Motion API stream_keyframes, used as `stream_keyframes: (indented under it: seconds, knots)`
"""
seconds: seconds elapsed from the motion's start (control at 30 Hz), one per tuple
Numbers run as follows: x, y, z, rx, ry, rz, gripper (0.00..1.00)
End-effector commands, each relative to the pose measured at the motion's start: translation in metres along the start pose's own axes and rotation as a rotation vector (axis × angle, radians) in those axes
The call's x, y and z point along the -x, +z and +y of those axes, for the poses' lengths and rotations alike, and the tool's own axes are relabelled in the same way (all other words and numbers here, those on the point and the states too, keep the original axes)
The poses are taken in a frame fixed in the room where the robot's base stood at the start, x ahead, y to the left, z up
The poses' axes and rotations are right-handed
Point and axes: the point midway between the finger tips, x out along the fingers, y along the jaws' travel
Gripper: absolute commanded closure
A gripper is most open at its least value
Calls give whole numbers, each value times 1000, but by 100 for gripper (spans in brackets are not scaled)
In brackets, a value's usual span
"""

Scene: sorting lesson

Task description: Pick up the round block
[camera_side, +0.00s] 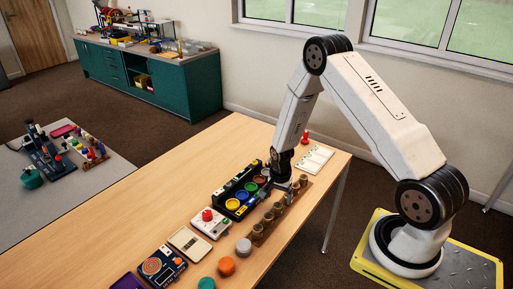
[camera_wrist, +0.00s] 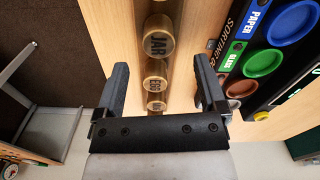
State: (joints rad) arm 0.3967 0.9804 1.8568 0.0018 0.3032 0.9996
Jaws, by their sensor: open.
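Several round wooden blocks stand in a row on a brown wooden rack (camera_side: 250,240) near the table's right edge. In the wrist view, one round block (camera_wrist: 158,42) reads JAR, and one closer to my gripper reads EGG (camera_wrist: 155,89). A third, partly hidden block (camera_wrist: 156,106) lies nearer the gripper base. I cannot tell which one the task means. My gripper (camera_wrist: 160,75) is open and empty, its two dark fingers on either side of the row in the picture. In the side view my gripper (camera_side: 284,184) is low at the rack's far end; the exact gap is unclear.
A dark sorting tray (camera_side: 218,205) with coloured round wells lies left of the rack; its label PAPER shows in the wrist view. A white box with a red button (camera_side: 209,222) and orange (camera_side: 227,266), grey and teal round pieces are nearer.

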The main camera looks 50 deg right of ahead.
Motion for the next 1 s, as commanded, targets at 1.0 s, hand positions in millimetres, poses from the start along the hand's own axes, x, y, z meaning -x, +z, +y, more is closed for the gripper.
stream_keyframes:
  seconds: [1.0]
  knots:
    - [-52,3,1,0,0,0,9]
